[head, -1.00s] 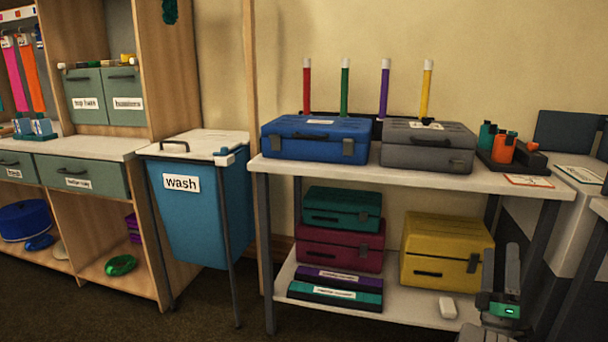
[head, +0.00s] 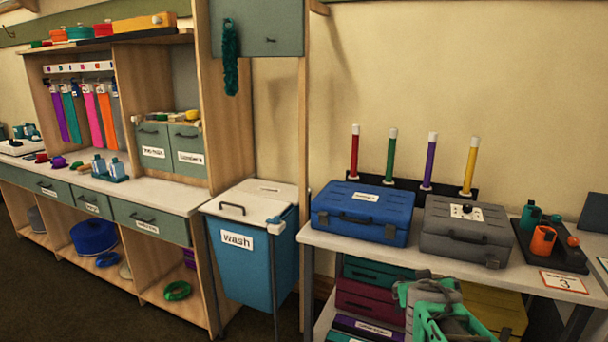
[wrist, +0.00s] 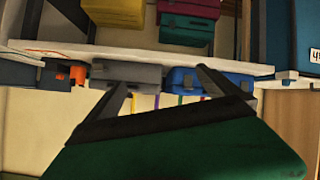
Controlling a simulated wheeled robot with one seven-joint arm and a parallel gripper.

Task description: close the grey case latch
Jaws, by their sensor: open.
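The grey case (head: 462,236) sits on the white shelf top, right of the blue case. Its lid looks down, with a white dotted plate and a dark knob on top. Its dark latch (head: 492,261) is at the front right; I cannot tell whether it is fastened. My gripper (head: 434,284) is in front of the shelf, below the grey case and apart from it. In the wrist view, which is upside down, my gripper (wrist: 165,84) is open and empty, with the grey case (wrist: 122,74) beyond it.
The blue case (head: 362,212) stands close beside the grey one. A dark tray (head: 570,262) with orange and green items is to the right. Coloured tubes (head: 428,162) stand behind. The yellow case (head: 497,307) is on the lower shelf. The wash bin (head: 245,262) is left.

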